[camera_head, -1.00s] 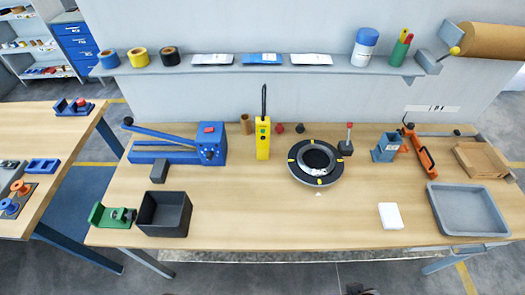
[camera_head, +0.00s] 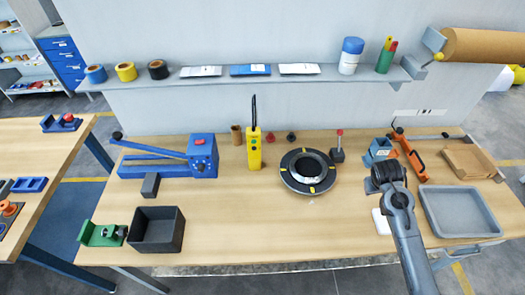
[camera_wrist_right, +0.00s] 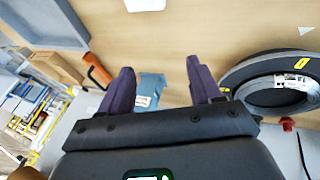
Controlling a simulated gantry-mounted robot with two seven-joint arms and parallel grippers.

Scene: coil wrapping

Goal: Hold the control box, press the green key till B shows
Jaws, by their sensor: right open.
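The control box is the upright yellow handset (camera_head: 254,152) with a black aerial-like rod on top, standing at the back middle of the bench in the head view. Small coloured keys show on its front; any letter on it is too small to read. My right gripper (camera_head: 385,176) is over the right part of the bench, well to the right of the control box. In the right wrist view, its two dark fingers (camera_wrist_right: 160,82) are apart with nothing held between them. My left gripper is not in view.
A black coil ring (camera_head: 308,171) lies between the control box and my right arm. A blue lever press (camera_head: 203,155) stands left of the box. A blue block (camera_head: 380,148), orange tool (camera_head: 410,155) and grey tray (camera_head: 462,212) are at the right. The front middle is clear.

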